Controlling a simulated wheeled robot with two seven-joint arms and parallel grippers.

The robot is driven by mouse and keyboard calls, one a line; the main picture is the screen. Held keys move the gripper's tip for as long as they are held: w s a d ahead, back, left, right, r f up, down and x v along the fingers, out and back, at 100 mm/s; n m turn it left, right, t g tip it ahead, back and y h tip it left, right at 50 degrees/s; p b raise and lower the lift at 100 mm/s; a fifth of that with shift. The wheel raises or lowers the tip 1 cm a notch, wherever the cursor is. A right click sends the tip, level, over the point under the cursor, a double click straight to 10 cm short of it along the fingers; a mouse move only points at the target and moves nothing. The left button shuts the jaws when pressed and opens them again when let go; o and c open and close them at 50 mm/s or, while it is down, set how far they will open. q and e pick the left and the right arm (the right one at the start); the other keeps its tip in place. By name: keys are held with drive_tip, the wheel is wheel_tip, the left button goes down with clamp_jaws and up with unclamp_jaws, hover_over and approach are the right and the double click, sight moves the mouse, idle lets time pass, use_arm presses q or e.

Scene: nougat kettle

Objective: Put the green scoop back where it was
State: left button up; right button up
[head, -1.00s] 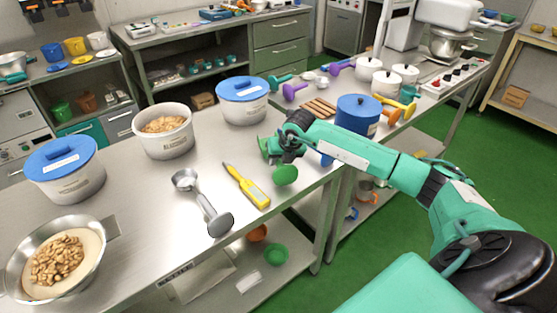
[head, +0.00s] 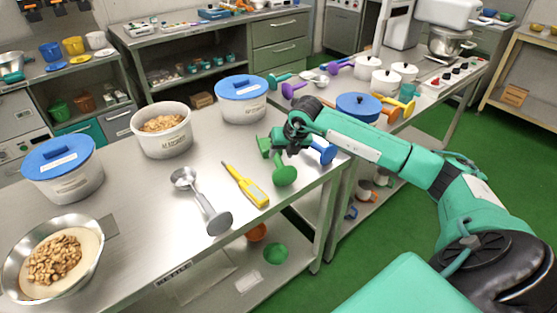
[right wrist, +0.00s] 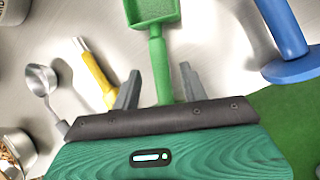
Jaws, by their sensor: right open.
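The green scoop (head: 285,174) lies near the right edge of the steel table, its round end disc towards the front. In the right wrist view its square bowl (right wrist: 152,10) is at the top and its handle runs down between the fingers. My right gripper (head: 291,143) is over the scoop, and it also shows in the right wrist view (right wrist: 160,76). Its fingers are open on either side of the handle, with gaps visible. The lower handle is hidden by the gripper body. My left gripper is not in view.
A blue scoop (head: 325,153) lies close to the right, by the table edge. A yellow-handled tool (head: 247,186) and a metal scoop (head: 208,204) lie left. White tubs, one a blue-lidded tub (head: 242,98), stand behind. Bare steel lies between tools and tubs.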

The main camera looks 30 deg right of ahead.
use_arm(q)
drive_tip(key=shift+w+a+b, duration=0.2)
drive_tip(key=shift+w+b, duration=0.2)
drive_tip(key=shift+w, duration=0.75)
use_arm(e)
drive_tip(key=v, duration=0.7)
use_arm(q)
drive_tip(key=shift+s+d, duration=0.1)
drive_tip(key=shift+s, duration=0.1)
